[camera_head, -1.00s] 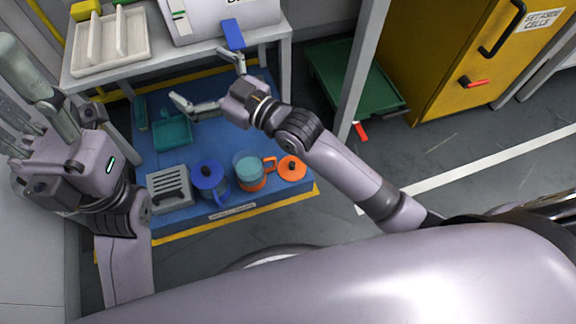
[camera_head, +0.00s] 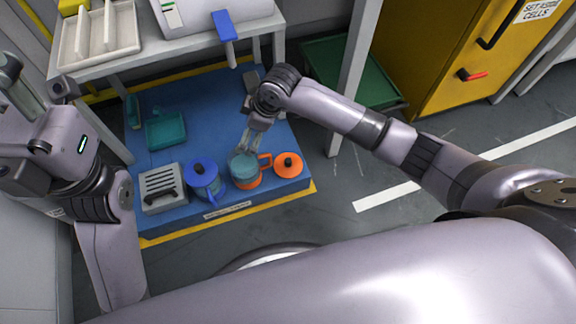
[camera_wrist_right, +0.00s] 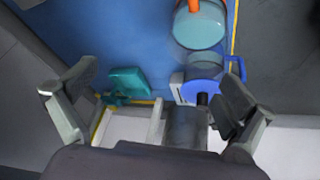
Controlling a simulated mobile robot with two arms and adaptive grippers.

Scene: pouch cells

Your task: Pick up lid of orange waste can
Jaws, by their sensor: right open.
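The orange lid (camera_head: 289,167), a round disc with a black knob, lies on the blue mat at its front right corner. The orange waste can (camera_head: 249,183) stands just left of it, uncovered, with a teal inside and a handle toward the lid. My right gripper (camera_head: 243,148) is open and empty, above and behind the can, left of the lid. In the right wrist view its fingers are wide apart; the can (camera_wrist_right: 200,26) shows at the top and the orange lid does not show. My left gripper (camera_head: 20,90) is at the left edge, partly cut off.
A blue lidded can (camera_head: 204,180) and a grey slotted box (camera_head: 163,189) stand left of the orange can. A teal dustpan (camera_head: 166,130) lies behind them on the mat (camera_head: 205,95).

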